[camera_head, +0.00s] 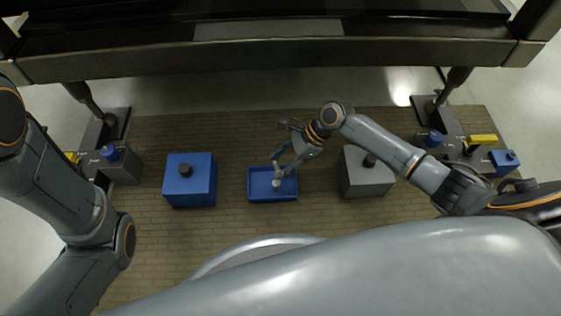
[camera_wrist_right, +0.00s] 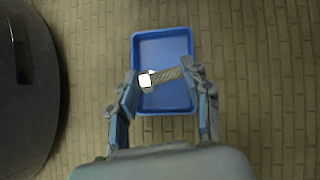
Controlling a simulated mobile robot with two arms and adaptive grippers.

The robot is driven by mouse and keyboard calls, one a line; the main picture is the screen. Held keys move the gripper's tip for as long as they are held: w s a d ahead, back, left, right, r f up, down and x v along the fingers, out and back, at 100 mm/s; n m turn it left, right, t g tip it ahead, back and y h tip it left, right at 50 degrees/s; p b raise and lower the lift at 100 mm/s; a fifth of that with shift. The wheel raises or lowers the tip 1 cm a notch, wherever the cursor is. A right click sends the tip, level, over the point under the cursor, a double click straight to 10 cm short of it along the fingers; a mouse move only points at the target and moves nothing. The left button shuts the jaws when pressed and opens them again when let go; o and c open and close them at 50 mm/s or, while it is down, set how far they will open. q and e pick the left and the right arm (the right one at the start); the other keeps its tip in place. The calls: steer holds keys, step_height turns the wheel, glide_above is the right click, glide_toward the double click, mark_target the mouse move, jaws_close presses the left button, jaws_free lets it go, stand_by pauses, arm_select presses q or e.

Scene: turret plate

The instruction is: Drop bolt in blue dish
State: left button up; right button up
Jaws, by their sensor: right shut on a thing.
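The blue dish (camera_head: 258,194) is a shallow rectangular tray on the brick-patterned floor, near the middle of the head view. It also shows in the right wrist view (camera_wrist_right: 164,42), below the fingers. My right gripper (camera_head: 277,175) is over the dish. In the right wrist view the gripper (camera_wrist_right: 166,82) is shut on the bolt (camera_wrist_right: 165,76), a grey threaded shaft with a pale head, held crosswise between the fingertips. The bolt appears above the dish; the exact height cannot be told. My left arm shows at the left of the head view, but its gripper is out of view.
A blue box with a dark knob (camera_head: 190,187) stands left of the dish. A grey box with a dark knob (camera_head: 366,180) stands right of it. Further stations with small blocks stand at the far left (camera_head: 122,165) and far right (camera_head: 464,151). A dark beam (camera_head: 280,55) crosses the back.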

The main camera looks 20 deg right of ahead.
steer(key=o, duration=1.4)
steer(key=v, duration=1.2)
steer(key=shift+r, duration=0.1)
steer(key=shift+a, duration=0.1)
